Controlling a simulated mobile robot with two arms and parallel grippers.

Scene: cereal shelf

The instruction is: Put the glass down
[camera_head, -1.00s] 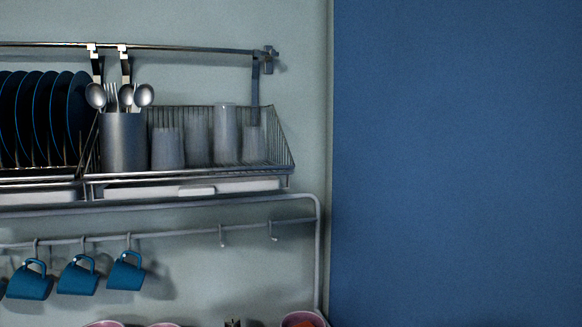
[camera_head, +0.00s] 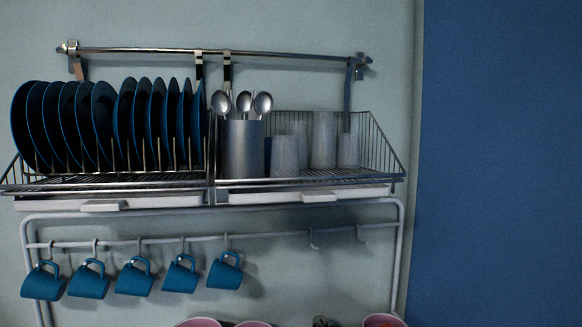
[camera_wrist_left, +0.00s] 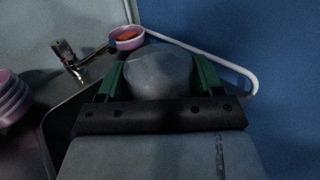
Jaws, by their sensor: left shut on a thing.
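My left gripper (camera_wrist_left: 161,80) shows only in the left wrist view. Its two green fingers are shut on a grey, translucent glass (camera_wrist_left: 158,68), one finger on each side of it. The glass is seen close up, and its lower part is hidden by the gripper. Neither gripper shows in the head view. In the head view several clear glasses, one of them a tall glass (camera_head: 323,140) and one a shorter glass (camera_head: 284,157), stand in the right part of the wire rack (camera_head: 385,150) on the wall.
A metal cutlery holder (camera_head: 243,150) stands left of the glasses, beside blue plates (camera_head: 103,125). Blue mugs (camera_head: 134,280) hang below. In the left wrist view are a tap (camera_wrist_left: 70,60), a pink bowl (camera_wrist_left: 126,38) with something orange, stacked pink bowls (camera_wrist_left: 12,98) and a white rail (camera_wrist_left: 225,65).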

